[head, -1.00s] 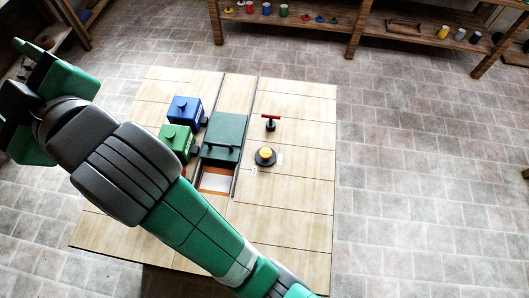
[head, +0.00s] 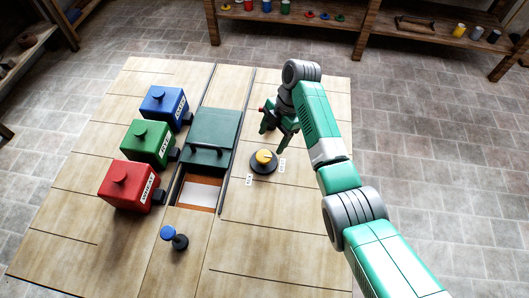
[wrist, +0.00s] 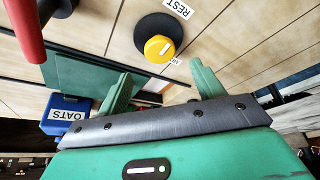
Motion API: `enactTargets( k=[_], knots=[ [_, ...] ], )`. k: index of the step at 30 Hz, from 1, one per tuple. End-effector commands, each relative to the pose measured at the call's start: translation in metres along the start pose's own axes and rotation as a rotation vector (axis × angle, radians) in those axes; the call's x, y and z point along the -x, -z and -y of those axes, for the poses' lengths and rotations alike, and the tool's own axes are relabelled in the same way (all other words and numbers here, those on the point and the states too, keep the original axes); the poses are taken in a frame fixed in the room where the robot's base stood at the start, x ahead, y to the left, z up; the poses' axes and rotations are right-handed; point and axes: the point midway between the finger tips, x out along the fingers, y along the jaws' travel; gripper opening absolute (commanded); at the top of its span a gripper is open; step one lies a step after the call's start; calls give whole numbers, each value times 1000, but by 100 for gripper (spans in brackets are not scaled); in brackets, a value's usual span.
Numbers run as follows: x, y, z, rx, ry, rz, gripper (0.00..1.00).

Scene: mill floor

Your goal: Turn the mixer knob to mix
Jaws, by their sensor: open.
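The mixer knob (head: 264,157) is a yellow dial on a round black base on the wooden table. My gripper (head: 273,139) is open and empty, just behind the knob in the head view. In the wrist view, the knob sits beyond the gap between my fingertips (wrist: 161,72), apart from them.
A red-handled lever (wrist: 27,32) is close to my gripper, mostly hidden by it in the head view. A green lidded box (head: 214,138) is left of the knob. Blue (head: 165,106), green (head: 147,144) and red (head: 131,186) bins stand farther left. A blue-topped knob (head: 174,237) is in front.

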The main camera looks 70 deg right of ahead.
Motion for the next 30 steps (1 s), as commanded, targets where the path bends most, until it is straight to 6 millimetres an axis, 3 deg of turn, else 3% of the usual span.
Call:
enactTargets(
  k=[3,9,20,21,27,30],
  knots=[
    [-27,-1,1,-2,3,-1,67],
    [-60,0,0,-2,2,0,67],
    [-69,0,0,-2,-1,1,67],
    [-69,0,0,-2,-1,1,65],
    [-69,0,0,-2,-1,1,26],
    [-69,0,0,-3,-1,1,24]
  ],
)
